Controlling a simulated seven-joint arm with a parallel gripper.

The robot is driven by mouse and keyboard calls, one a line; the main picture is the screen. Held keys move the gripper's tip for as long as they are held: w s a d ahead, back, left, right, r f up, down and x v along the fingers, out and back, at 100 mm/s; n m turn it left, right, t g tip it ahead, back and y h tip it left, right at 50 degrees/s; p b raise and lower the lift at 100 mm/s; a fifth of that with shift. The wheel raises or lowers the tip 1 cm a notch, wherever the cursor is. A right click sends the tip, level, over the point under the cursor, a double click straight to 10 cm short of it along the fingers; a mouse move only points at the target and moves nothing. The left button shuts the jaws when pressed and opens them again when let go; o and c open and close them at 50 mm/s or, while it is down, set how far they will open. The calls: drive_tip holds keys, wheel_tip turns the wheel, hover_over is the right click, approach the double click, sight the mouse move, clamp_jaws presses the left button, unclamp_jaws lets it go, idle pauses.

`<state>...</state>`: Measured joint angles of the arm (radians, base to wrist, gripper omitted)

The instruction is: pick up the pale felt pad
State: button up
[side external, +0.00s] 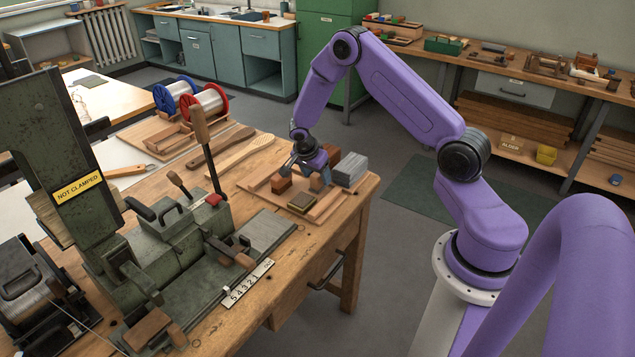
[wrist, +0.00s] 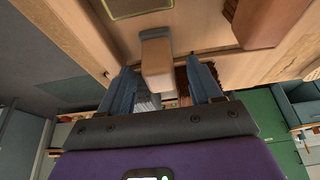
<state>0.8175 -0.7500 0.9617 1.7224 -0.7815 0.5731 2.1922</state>
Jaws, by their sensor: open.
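My gripper (side external: 306,172) is low over a wooden tray (side external: 257,187) at the bench's far right corner. In the wrist view its two fingers (wrist: 161,75) are apart, with a small pale tan block (wrist: 157,64) in line with the gap. A greyer part shows at that block's far end.
Grey blocks (side external: 350,170) stand to the right. A green machine (side external: 165,240) fills the bench's left.

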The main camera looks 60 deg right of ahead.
drive_tip(key=shift+x, duration=0.9)
drive_tip(key=c, duration=1)
drive_tip(key=shift+c, duration=0.2)
drive_tip(key=shift+r, duration=0.2)
